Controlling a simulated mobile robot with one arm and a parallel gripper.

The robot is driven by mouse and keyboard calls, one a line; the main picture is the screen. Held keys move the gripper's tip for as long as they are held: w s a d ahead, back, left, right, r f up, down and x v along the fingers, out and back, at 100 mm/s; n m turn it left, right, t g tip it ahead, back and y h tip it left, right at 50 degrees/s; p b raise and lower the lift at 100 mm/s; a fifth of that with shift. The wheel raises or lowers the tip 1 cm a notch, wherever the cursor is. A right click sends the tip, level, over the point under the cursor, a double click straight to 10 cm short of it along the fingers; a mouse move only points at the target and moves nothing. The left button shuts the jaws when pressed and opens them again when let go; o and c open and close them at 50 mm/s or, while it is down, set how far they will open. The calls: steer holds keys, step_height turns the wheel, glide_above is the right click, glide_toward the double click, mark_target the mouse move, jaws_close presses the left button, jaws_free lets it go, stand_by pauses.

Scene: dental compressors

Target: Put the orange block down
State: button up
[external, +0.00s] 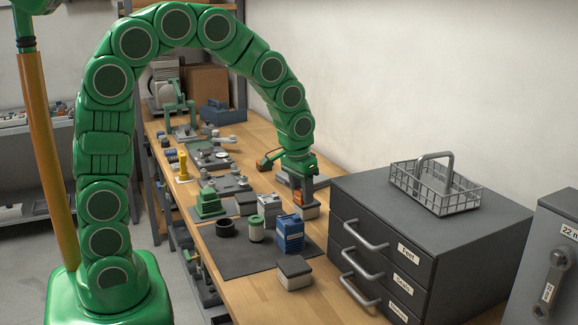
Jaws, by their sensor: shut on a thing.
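My green arm arches over the workbench and its gripper (304,194) points down beside the drawer cabinet, near the back wall. The gripper is shut on the orange block (308,186), which shows only as a small patch of orange between dark fingers. A small grey-and-white box (309,211) is right below the block. I cannot tell whether the block touches it.
A dark drawer cabinet (385,262) with a wire basket (434,186) on top stands close on the right. A lidded box (294,272) is in front.

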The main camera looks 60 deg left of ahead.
steer(key=shift+s+r, duration=0.35)
steer(key=shift+s, duration=0.5)
steer(key=w+a+r+m, duration=0.1)
steer(key=w+a+r, duration=0.1)
steer(key=a, duration=1.1)
steer(key=w+a+r+m, duration=0.1)
steer(key=w+a+m, duration=0.15)
steer(key=a, duration=1.05)
steer(key=shift+n, duration=0.45)
steer(key=w+a+f, duration=0.1)
steer(key=w+f, duration=0.1)
steer(key=w, duration=0.1)
steer(key=w+a+f, duration=0.2)
steer(key=w+f, duration=0.1)
steer(key=w, duration=0.1)
steer(key=w+a+f, duration=0.2)
steer(key=w, duration=0.2)
steer(key=shift+a+f, duration=0.25)
steer(key=shift+f, duration=0.1)
steer(key=shift+w+a+f, duration=0.2)
steer(key=shift+w+f, duration=0.15)
steer(key=shift+f, duration=0.2)
steer(key=shift+w+a+f, duration=0.2)
steer(key=shift+w+f, duration=0.15)
steer(key=shift+f, duration=1.6)
steer(key=shift+f, duration=0.1)
steer(key=o, duration=1)
